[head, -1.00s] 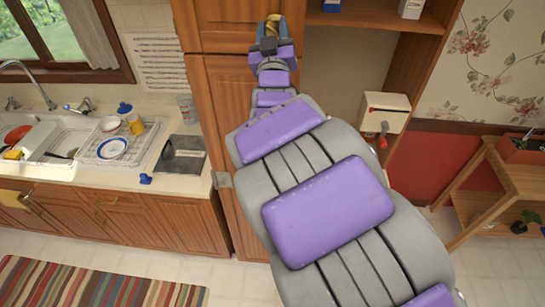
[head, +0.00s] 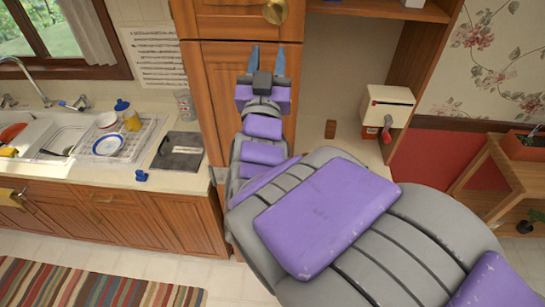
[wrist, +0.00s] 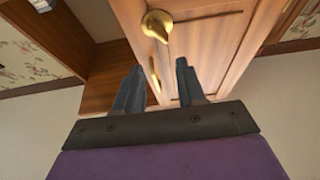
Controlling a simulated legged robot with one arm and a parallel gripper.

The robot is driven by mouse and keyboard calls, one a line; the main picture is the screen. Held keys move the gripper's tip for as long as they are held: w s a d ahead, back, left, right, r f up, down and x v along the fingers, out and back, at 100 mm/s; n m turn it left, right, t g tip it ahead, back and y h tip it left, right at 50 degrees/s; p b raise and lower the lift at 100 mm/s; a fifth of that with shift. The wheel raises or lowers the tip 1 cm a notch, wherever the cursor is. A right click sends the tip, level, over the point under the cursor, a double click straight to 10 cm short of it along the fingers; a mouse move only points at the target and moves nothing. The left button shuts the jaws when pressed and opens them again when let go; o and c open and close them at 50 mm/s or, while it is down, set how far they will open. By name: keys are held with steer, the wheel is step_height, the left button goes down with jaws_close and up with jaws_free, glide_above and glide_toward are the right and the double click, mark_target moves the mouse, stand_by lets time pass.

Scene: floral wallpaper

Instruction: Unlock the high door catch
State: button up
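The high door catch (head: 275,11) is a round brass knob with a pointed lever, on the upper wooden cabinet door (head: 222,20) near its lower right. In the wrist view the brass catch (wrist: 157,25) shows whole, above and ahead of the fingertips, with its point to the lower right. My gripper (head: 266,60) is open, its two blue-grey fingers spread apart and empty, just below the catch in the head view. In the wrist view the fingers (wrist: 160,75) point toward the door, apart from the catch. A second brass piece, likely a handle (wrist: 155,78), shows beyond the left finger.
The lower cabinet door (head: 222,90) stands behind my gripper. Open shelving (head: 350,75) is to its right, with a cream box with a red handle (head: 388,108). A counter with a sink and dish rack (head: 115,140) is at left.

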steer(key=s+d+f+n+g+y+b, duration=0.1)
steer(key=f+g+b, duration=0.7)
steer(key=f, duration=1.3)
steer(key=shift+s+d+f+n+y+b, duration=0.25)
steer(key=shift+s+n+y+b, duration=0.35)
steer(key=shift+s+y+b, duration=0.65)
steer(key=shift+a, duration=0.2)
